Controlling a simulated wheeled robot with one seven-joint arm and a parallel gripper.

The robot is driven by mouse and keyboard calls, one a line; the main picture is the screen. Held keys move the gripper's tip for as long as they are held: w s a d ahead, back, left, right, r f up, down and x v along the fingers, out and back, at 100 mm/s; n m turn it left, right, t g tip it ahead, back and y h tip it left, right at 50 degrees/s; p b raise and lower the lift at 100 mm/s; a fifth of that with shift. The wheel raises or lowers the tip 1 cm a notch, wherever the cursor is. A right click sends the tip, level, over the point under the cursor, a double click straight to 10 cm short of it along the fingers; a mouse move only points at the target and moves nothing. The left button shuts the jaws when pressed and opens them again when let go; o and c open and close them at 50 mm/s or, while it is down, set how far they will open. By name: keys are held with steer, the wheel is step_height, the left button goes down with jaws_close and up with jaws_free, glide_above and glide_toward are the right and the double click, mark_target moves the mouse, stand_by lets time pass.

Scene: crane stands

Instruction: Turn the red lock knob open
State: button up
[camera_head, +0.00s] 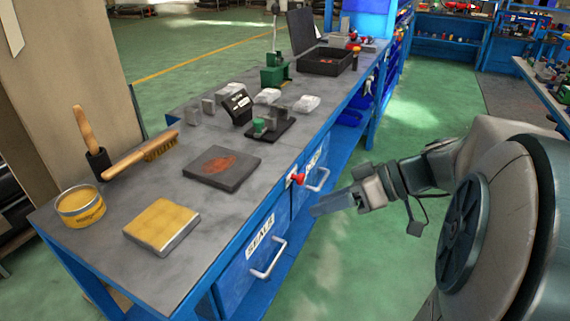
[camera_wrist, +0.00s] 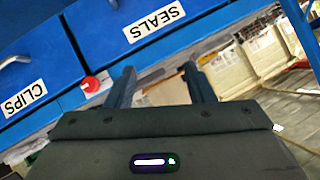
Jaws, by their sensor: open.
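The red lock knob (camera_head: 298,179) sits on the blue front of the workbench, just under the top edge, between two drawers. In the wrist view the red knob (camera_wrist: 91,86) shows left of both fingers, near the gap between the CLIPS and SEALS drawers. My gripper (camera_head: 318,209) is in front of the bench, a little right of and below the knob in the head view. In the wrist view my gripper (camera_wrist: 159,72) is open, with nothing between its fingers. The knob is apart from the fingers.
The SEALS drawer (camera_head: 261,236) and the other drawer (camera_head: 317,163) have protruding metal handles beside the knob. The grey benchtop (camera_head: 105,248) holds a yellow tin (camera_head: 80,207), a brush (camera_head: 148,153), a dark plate (camera_head: 222,168) and a yellow block (camera_head: 162,226). Green floor right of the bench is clear.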

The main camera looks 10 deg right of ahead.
steer(key=w+d+f+n+t+y+b, duration=0.2)
steer(key=w+d+f+n+t+b, duration=0.1)
steer(key=w+d+f+t+b, duration=0.25)
steer(key=n+t+y+b, duration=0.1)
steer(key=n+t+b, duration=0.1)
steer(key=b, duration=0.3)
glide_toward(304, 179)
steer(key=shift+g, duration=0.25)
steer(key=x, duration=0.2)
steer(key=b+x, duration=0.1)
steer(key=x, duration=0.5)
steer(key=shift+a+r, duration=0.15)
steer(key=shift+r, duration=0.1)
steer(key=c, duration=1)
